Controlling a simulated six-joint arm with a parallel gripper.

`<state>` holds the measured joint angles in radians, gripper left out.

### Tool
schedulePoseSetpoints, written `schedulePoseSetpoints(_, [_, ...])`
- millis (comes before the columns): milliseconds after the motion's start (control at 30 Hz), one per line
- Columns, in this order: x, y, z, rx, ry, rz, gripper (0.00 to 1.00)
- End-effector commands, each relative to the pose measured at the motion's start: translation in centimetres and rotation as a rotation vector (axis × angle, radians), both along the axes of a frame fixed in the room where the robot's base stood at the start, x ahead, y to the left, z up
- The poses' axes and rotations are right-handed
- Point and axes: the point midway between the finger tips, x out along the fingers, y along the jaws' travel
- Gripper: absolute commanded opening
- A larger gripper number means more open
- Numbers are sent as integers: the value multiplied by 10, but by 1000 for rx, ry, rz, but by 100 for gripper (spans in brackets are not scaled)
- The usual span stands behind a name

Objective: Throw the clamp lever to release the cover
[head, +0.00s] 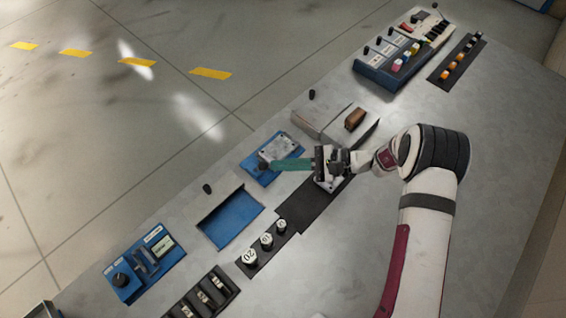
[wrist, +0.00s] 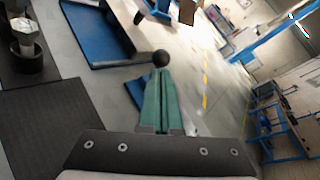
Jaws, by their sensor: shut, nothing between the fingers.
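The clamp fixture has a blue base (head: 256,176) with a light grey plate, likely the cover (head: 283,146), on it. A black ball knob, seemingly the clamp lever's (head: 262,165), is at its near left side, and the knob also shows in the wrist view (wrist: 161,58). My gripper (head: 277,165) reaches across the fixture from the right. Its teal fingers are shut and empty in the wrist view (wrist: 160,77). The fingertips are at the knob; I cannot tell whether they touch. The lever's shaft is hidden by the fingers.
A blue tray (head: 232,218) lies left of the fixture, with several white weights (head: 267,241) beside a dark mat (head: 303,208). A brown block (head: 355,118) and a blue switch panel (head: 375,73) are farther up the bench.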

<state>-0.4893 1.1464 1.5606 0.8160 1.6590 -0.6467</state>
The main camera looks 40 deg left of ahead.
Motion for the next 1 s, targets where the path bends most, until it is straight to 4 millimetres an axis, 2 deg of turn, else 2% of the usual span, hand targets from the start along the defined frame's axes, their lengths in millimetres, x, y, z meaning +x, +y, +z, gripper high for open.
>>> schedulePoseSetpoints(667, [0,8,8,-106,-1,1,0])
schedulePoseSetpoints(1000, [0,22,18,-283,-6,2,0])
